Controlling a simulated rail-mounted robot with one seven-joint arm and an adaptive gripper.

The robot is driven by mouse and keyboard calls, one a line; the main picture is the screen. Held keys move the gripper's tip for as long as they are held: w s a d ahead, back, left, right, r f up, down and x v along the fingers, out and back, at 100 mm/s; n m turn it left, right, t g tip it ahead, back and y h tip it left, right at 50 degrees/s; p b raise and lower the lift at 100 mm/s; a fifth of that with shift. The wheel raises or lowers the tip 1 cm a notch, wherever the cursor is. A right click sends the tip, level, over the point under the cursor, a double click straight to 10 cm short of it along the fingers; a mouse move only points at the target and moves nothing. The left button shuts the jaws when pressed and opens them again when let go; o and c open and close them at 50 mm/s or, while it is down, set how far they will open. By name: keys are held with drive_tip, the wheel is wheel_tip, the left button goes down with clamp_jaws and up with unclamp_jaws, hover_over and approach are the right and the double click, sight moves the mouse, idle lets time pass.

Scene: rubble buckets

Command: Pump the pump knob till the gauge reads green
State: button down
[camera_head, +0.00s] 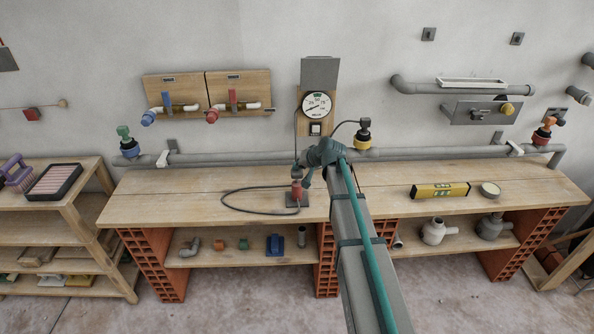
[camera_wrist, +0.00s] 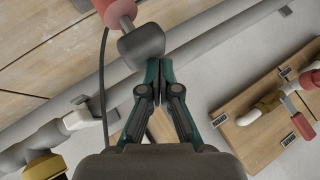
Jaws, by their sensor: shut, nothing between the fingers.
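The pump (camera_head: 297,188) stands on the bench in the middle, with a red body and a hose looping left. Its dark grey knob (camera_wrist: 143,46) shows in the wrist view, with part of the red body (camera_wrist: 113,10) beyond it. My gripper (camera_wrist: 160,66) is shut and empty, its tips right beside the knob; I cannot tell whether they touch. In the head view my gripper (camera_head: 307,176) is at the pump and partly hides its top. The round gauge (camera_head: 316,105) hangs on the wall above, with a green mark at its top. Its needle is too small to read surely.
A long grey pipe (camera_head: 230,158) runs along the back of the bench (camera_head: 170,182). A yellow-and-black valve (camera_head: 363,134) stands right of the gauge. A yellow level (camera_head: 440,190) and a round tin (camera_head: 490,189) lie at right. The bench left of the hose is clear.

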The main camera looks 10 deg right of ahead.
drive_tip(key=shift+f+b, duration=0.8)
drive_tip(key=shift+f, duration=0.5)
idle(0.9)
drive_tip(key=shift+r, duration=0.15)
drive_tip(key=shift+r+p, duration=1)
drive_tip(key=shift+r, duration=1.1)
drive_tip(key=shift+r, duration=0.1)
drive_tip(key=shift+r+p, duration=1.2)
drive_tip(key=shift+r, duration=1.25)
drive_tip(key=shift+a, duration=0.1)
